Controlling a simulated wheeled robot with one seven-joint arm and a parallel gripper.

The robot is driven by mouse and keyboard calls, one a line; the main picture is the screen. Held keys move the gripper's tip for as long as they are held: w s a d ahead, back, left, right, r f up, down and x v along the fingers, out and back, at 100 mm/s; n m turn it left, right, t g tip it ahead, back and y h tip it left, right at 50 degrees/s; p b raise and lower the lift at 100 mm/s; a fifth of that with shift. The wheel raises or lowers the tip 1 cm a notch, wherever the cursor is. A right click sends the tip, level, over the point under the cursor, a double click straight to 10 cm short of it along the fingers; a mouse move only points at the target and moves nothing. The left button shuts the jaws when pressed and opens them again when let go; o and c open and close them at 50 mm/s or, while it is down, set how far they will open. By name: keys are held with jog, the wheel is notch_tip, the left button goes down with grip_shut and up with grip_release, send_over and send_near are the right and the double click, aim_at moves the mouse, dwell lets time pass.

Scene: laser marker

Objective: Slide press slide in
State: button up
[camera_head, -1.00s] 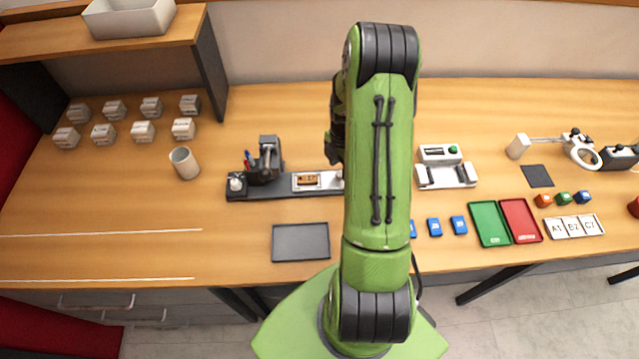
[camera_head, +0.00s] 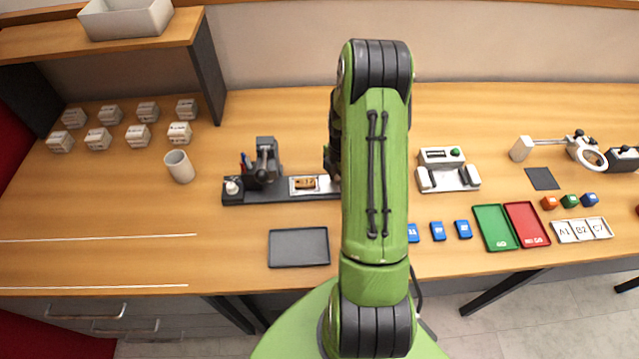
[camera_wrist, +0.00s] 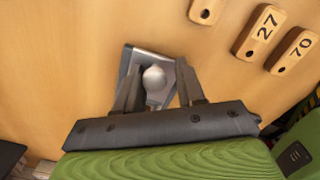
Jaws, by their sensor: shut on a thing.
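The press (camera_head: 266,165) stands at the left end of a dark rail (camera_head: 240,198) on the table. A pale slide (camera_head: 322,191) lies on the rail right of the press, with a small wooden tag (camera_head: 305,183) on it. In the wrist view, my gripper (camera_wrist: 160,82) has one finger on each side of a round pale knob (camera_wrist: 154,77) and is shut on it. The knob sits on a metal plate (camera_wrist: 131,62). In the head view my arm hides the knob, the rail's right end and most of my gripper.
Wooden tags marked 27 (camera_wrist: 258,32) and 70 (camera_wrist: 293,52) lie near the knob. A dark tray (camera_head: 299,247) lies in front of the rail, and a cup (camera_head: 180,167) stands to its left. A grey-white fixture (camera_head: 447,170) stands right of my arm. The table's left front is clear.

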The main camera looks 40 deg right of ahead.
aim_at(314, 183)
jog(key=shift+w+a+f+b, duration=0.1)
jog(key=shift+w+a, duration=0.55)
jog(key=shift+a, duration=0.35)
jog(key=shift+w+a+f+b, duration=0.1)
jog(key=shift+w+a+b, duration=0.05)
jog(key=shift+w+a, duration=0.7)
jog(key=shift+w+a+f+b, duration=0.1)
jog(key=shift+w+a, duration=0.4)
jog(key=shift+a, duration=0.6)
jog(key=o, duration=0.6)
jog(key=shift+d, duration=0.15)
jog(key=r+p, duration=0.5)
jog(key=r, duration=0.2)
jog(key=shift+w+r, duration=0.2)
jog(key=shift+f, duration=0.1)
